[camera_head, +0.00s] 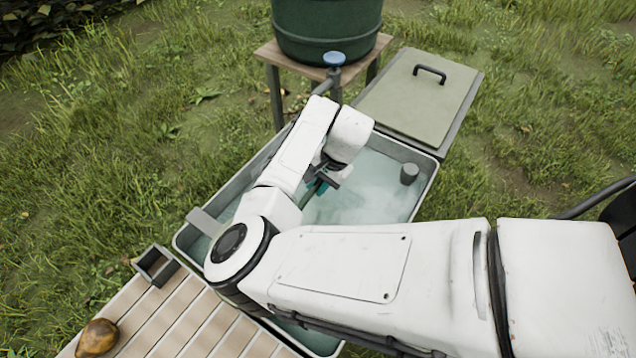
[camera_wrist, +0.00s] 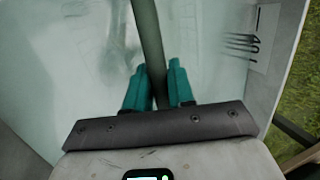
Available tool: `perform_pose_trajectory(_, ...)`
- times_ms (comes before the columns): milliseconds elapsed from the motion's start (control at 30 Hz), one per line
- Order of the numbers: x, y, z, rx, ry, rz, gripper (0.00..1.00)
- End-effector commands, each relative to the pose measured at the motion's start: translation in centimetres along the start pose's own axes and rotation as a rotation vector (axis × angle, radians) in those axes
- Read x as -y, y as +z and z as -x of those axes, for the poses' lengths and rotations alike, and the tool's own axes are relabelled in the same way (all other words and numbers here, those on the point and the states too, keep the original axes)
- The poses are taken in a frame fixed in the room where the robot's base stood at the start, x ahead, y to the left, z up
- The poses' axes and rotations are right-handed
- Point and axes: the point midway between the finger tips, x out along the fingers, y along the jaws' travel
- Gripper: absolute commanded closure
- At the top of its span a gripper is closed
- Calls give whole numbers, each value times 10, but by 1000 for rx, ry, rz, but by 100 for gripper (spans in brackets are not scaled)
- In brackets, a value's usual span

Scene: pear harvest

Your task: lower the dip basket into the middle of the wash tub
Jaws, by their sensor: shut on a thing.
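The wash tub (camera_head: 428,182) is a grey rectangular tub of cloudy pale water (camera_head: 365,195). My gripper (camera_head: 318,184) is over the tub, partly hidden by my arm. In the wrist view its teal fingers (camera_wrist: 158,88) are shut on a dark green bar, seemingly the dip basket's handle (camera_wrist: 148,35); a short green length (camera_head: 308,195) also shows in the head view. The basket's body is not clear; faint grey shapes show in the cloudy water at the wrist view's upper left. I cannot tell how deep it is.
A grey lid panel with a black handle (camera_head: 415,95) is beyond the tub. A green barrel (camera_head: 325,25) with a blue-topped tap (camera_head: 334,60) stands on a wooden stand. A grey cylinder (camera_head: 409,173) sits at the tub's right corner. A pear (camera_head: 97,338) lies on the slatted table (camera_head: 165,318).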

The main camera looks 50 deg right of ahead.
Motion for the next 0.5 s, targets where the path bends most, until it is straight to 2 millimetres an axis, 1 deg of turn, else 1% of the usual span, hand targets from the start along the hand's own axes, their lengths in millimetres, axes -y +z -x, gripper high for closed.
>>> perform_pose_trajectory(500,-4,0,-3,-1,-1,1,100)
